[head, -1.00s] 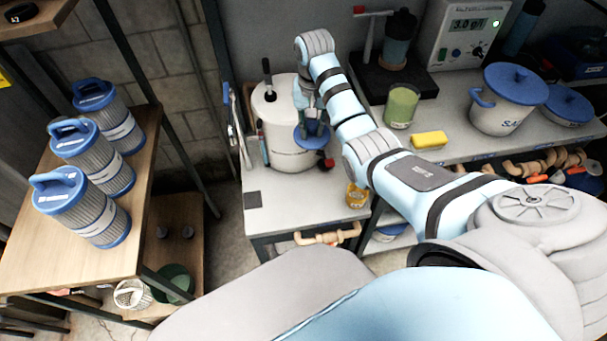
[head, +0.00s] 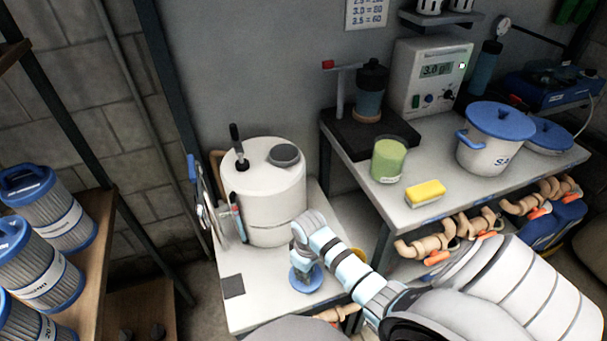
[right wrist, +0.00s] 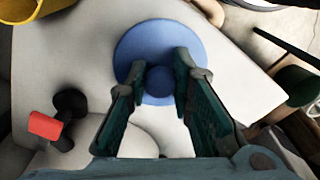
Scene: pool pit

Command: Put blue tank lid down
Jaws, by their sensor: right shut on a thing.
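The blue tank lid (head: 308,284) is a round disc with a knob, at the front of the small white table (head: 258,268). My right gripper (head: 304,262) points down at it and is shut on its knob. In the right wrist view the lid (right wrist: 150,40) shows flat over the white table top, its knob between the two fingers (right wrist: 160,78). I cannot tell whether the lid touches the table. The white tank (head: 272,205) stands behind it, with a dark grey round opening (head: 285,155) on top. My left gripper is not in view.
A dark square (head: 233,286) lies at the table's left front. A red-and-black fitting (right wrist: 50,125) is left of my fingers. The right bench holds a green jar (head: 388,160), a yellow sponge (head: 425,193) and a lidded pot (head: 490,150). Blue-capped filters (head: 45,265) stand at left.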

